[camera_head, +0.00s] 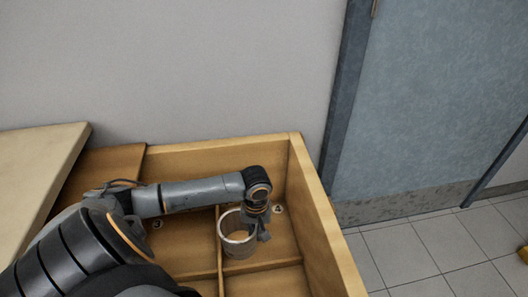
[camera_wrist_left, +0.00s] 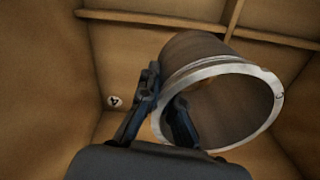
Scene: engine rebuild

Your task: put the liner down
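The liner (camera_head: 238,240) is a grey metal cylinder with a bright rim and an open top. It is inside the right back compartment of a wooden crate (camera_head: 327,235), by the round label marked 4. It also shows in the wrist view (camera_wrist_left: 195,50), tilted in the picture. My left gripper (camera_head: 262,232) is at the liner's right rim. In the wrist view, my left gripper (camera_wrist_left: 166,88) has one finger outside the wall and one inside, closed on the wall. I cannot tell whether the liner's base touches the crate floor. My right gripper is out of view.
Thin wooden dividers (camera_head: 219,262) split the crate into compartments. The label (camera_wrist_left: 115,102) lies on the floor beside the liner. A pale board (camera_head: 35,170) is at the left. A wall stands behind, with a blue door (camera_head: 445,90) and tiled floor (camera_head: 440,245) at the right.

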